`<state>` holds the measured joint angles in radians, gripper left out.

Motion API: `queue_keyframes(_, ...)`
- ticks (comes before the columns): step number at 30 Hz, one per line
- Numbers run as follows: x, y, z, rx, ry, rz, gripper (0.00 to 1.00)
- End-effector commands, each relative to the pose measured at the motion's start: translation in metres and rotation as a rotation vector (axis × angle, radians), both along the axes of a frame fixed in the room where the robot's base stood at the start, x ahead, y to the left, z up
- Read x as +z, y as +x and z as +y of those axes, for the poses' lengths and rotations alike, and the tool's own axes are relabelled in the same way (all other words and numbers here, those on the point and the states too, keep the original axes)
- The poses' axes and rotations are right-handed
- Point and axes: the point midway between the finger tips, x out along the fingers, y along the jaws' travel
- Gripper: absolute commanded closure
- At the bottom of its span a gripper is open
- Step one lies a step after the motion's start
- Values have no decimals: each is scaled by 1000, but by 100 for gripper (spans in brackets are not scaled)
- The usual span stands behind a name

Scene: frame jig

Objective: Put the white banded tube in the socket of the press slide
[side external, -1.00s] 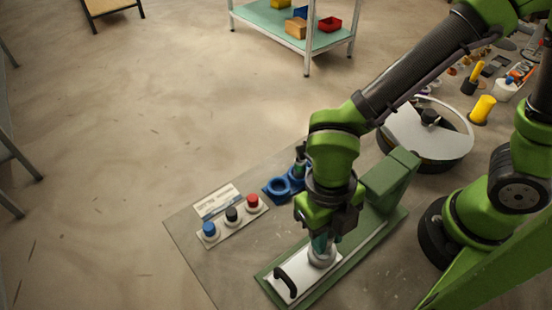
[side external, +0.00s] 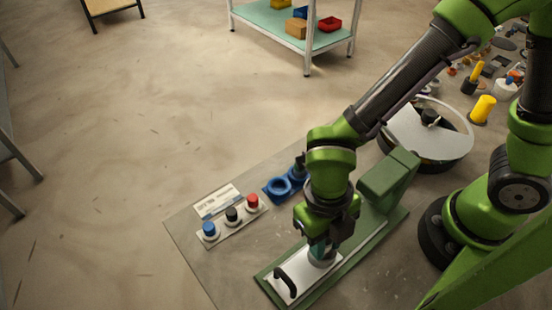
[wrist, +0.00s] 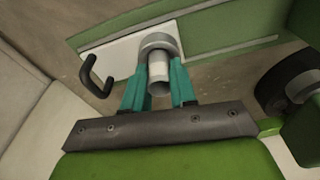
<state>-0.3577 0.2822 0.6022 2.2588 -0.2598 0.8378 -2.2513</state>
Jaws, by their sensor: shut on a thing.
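The white banded tube (wrist: 158,72) stands between the teal fingers of my gripper (wrist: 158,88) in the wrist view. My gripper is shut on it. The tube's far end meets the grey ring of the socket (wrist: 157,42) on the press slide; I cannot tell how deep it sits. In the side view my gripper (side external: 321,248) is straight above the socket (side external: 322,261) and hides most of the tube. The white press slide (side external: 301,268) has a black handle (side external: 284,283) and lies in a green rail.
The green press block (side external: 388,178) stands behind the slide. Blue ring holders (side external: 279,187) and a panel with blue, black and red buttons (side external: 232,215) lie to the left. A round machine with a pale top (side external: 405,130) stands at the back right.

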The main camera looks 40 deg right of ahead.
Motion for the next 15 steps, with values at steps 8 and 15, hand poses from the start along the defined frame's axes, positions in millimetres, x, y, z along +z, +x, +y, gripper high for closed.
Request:
queue_keyframes(8,-5,0,0,0,0,0,100)
queue_keyframes(15,-5,0,0,0,0,0,44)
